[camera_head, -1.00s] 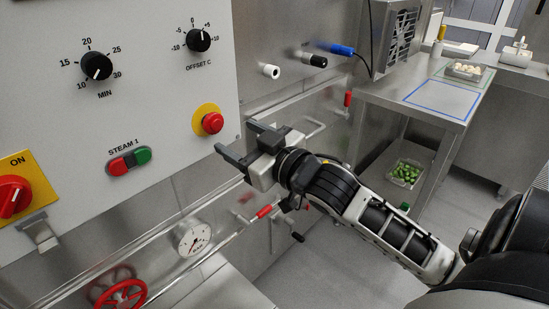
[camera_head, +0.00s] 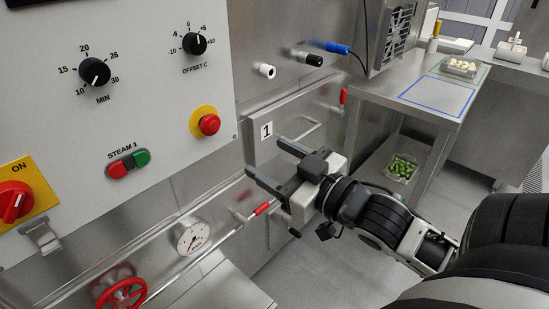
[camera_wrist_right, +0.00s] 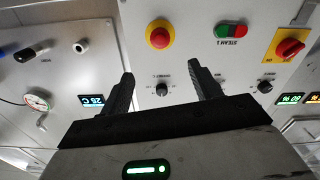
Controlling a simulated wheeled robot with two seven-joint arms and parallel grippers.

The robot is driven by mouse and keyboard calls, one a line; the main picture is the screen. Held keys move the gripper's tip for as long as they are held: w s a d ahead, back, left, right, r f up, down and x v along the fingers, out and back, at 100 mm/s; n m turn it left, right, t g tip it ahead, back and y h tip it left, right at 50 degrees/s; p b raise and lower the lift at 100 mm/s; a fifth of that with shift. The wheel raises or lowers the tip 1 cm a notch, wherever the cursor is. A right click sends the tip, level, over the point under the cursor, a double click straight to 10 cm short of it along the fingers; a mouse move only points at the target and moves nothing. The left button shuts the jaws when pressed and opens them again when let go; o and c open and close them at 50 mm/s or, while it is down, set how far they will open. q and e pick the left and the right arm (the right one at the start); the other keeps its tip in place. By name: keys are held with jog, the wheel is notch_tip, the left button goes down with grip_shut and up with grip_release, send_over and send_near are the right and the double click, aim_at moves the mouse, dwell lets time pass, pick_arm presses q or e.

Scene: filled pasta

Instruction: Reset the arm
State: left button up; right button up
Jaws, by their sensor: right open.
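My right gripper (camera_head: 264,162) is open and empty in the head view, held in the air in front of the steel machine, right of and below the control panel (camera_head: 160,75). Its two dark fingers point left, apart from the panel. In the right wrist view its fingers (camera_wrist_right: 163,82) are spread with nothing between them, and the panel shows upside down beyond them. My left gripper is not in view.
The panel carries a red stop button (camera_head: 209,124), a red and green STEAM 1 switch (camera_head: 128,164) and knobs. Below are a gauge (camera_head: 193,238) and a red valve wheel (camera_head: 122,294). A steel table (camera_head: 400,110) stands at right, with a bin of green items (camera_head: 402,168) beneath.

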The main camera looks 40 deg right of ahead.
jog(key=s+a+f+m+g+h, duration=0.1)
jog(key=a+f+g, duration=0.1)
jog(key=f, duration=0.7)
jog(key=s+a+f+m+g, duration=0.1)
jog(key=a+f+g, duration=0.1)
jog(key=f, duration=0.6)
jog(key=s+a+f+g+y, duration=0.1)
jog(key=s+a+f+g, duration=0.2)
jog(key=a+f, duration=0.7)
jog(key=s, duration=0.2)
jog(key=shift+s+f+n+y, duration=0.3)
jog(key=shift+f+n, duration=0.05)
jog(key=shift+n, duration=0.05)
